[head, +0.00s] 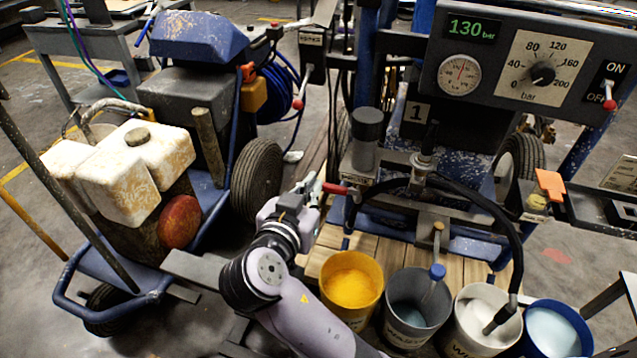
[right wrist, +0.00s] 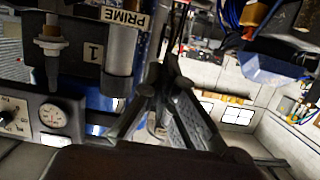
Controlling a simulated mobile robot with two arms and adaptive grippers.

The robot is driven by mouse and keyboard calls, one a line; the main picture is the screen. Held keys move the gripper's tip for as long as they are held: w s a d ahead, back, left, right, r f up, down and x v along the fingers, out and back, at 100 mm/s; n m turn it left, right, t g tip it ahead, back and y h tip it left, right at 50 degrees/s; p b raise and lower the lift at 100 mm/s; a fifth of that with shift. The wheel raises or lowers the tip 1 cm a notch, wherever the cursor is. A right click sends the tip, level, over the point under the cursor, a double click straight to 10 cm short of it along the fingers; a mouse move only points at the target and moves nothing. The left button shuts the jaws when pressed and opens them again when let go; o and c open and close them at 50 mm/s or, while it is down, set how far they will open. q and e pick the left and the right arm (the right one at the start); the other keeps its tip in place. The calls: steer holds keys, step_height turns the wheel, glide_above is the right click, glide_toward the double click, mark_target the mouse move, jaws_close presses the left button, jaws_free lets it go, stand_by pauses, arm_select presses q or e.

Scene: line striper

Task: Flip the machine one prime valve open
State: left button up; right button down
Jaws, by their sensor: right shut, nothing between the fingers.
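Machine one carries a "1" plate (head: 417,112) under its gauge panel. A red-tipped lever (head: 336,188), which looks like its prime valve handle, points left below a grey cylinder (head: 365,140). My right gripper (head: 318,187) is shut and empty, right at the lever's red end. I cannot tell whether they touch. In the right wrist view, the fingers (right wrist: 172,75) are together beside the cylinder (right wrist: 119,70) and the PRIME label (right wrist: 125,17). The lever is not clear in that view. My left gripper is not in view.
The panel display (head: 471,28) reads 130 bar. An orange-yellow bucket (head: 350,308), a grey bucket (head: 392,318), a white-filled bucket (head: 462,340) and a blue bucket (head: 586,330) stand below. A black hose (head: 505,225) arches over them. Another cart with a white tank (head: 120,175) stands left.

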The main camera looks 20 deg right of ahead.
glide_above(338, 190)
steer(key=a, duration=0.3)
step_height(338, 190, down, 2)
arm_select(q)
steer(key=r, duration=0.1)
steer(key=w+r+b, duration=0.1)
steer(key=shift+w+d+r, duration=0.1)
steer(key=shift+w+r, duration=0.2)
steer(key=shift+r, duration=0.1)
arm_select(e)
steer(key=f, duration=0.4)
steer(key=shift+w+d+f, duration=0.1)
steer(key=shift+d+f, duration=0.15)
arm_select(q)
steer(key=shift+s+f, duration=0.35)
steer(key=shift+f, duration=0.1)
arm_select(e)
steer(key=shift+w+a+f+n, duration=0.15)
steer(key=shift+f+n, duration=0.1)
steer(key=shift+n, duration=0.15)
